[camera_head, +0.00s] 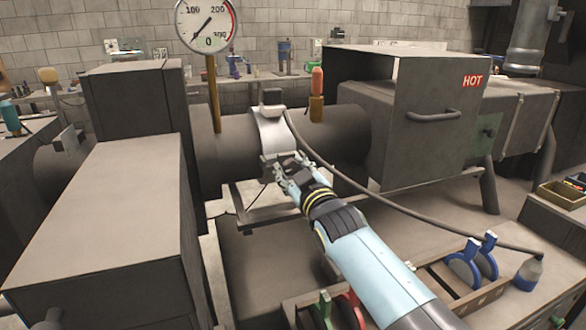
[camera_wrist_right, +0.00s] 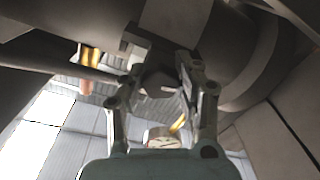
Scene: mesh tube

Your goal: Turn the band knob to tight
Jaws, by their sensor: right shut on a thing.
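A pale metal band (camera_head: 272,132) wraps around the dark horizontal tube (camera_head: 225,155) in the head view, with a small block on its top. My right gripper (camera_head: 282,168) is at the lower front of the band. In the right wrist view my right gripper (camera_wrist_right: 162,88) has its two fingers on either side of a dark knob (camera_wrist_right: 157,82) and is shut on it. The knob is mostly hidden behind the fingers in the head view. Its turn mark cannot be read. My left gripper is not in view.
A round dial gauge (camera_head: 207,24) stands on the tube, its needle near the low end. A box marked HOT (camera_head: 425,115) is at right, a large grey box (camera_head: 110,210) at left.

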